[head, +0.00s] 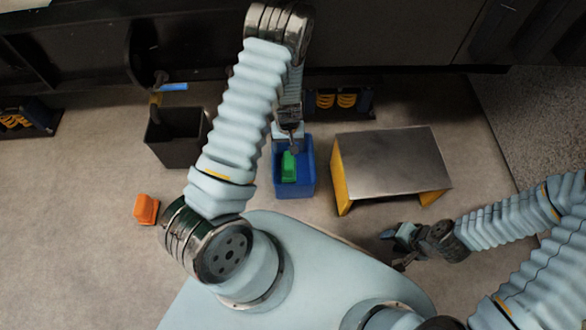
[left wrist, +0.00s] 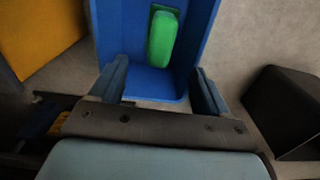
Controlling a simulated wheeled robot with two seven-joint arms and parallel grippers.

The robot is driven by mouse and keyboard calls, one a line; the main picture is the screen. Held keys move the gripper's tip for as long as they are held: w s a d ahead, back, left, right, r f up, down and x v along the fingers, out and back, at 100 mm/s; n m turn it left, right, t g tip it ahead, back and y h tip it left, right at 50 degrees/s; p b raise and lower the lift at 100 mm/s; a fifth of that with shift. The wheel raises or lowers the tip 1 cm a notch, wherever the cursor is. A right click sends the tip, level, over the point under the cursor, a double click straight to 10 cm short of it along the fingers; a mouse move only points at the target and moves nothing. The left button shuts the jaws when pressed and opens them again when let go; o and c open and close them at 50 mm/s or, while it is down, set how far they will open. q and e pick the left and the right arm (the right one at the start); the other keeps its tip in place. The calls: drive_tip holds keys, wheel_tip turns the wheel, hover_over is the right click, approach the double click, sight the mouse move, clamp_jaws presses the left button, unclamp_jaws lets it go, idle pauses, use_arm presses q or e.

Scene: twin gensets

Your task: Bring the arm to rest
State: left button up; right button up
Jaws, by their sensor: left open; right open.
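My left arm (head: 234,120) reaches up and over from the lower middle in the head view, and its wrist hangs down over a blue bin (head: 308,180). My left gripper (left wrist: 160,88) is open in the left wrist view, with nothing between its fingers. The blue bin (left wrist: 140,80) lies beyond and below the fingertips. A green block (head: 288,166) lies in the bin, and it also shows in the left wrist view (left wrist: 162,38). My right gripper (head: 394,248) is open and empty at the lower right, below the metal-topped table.
A table (head: 395,160) with a metal top and yellow sides stands right of the blue bin. A black bin (head: 175,150) stands to its left, with a blue-handled valve (head: 173,87) behind it. An orange object (head: 146,209) lies on the floor. Dark machinery borders the back.

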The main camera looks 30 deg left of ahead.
use_arm(q)
wheel_tip(320, 180, up, 4)
drive_tip(key=shift+r, duration=0.1)
drive_tip(key=shift+p, duration=0.3)
drive_tip(key=s+d+r+m+h+p, duration=0.2)
drive_tip(key=s+d+p, duration=0.1)
drive_tip(key=s+d, duration=0.4)
drive_tip(key=s+d+r+m+h+p, duration=0.2)
drive_tip(key=s+d+p, duration=0.1)
drive_tip(key=s+d, duration=0.4)
drive_tip(key=d, duration=0.2)
drive_tip(key=shift+s+d+r+t, duration=0.3)
drive_tip(key=shift+s+t, duration=0.05)
drive_tip(key=shift+t, duration=0.05)
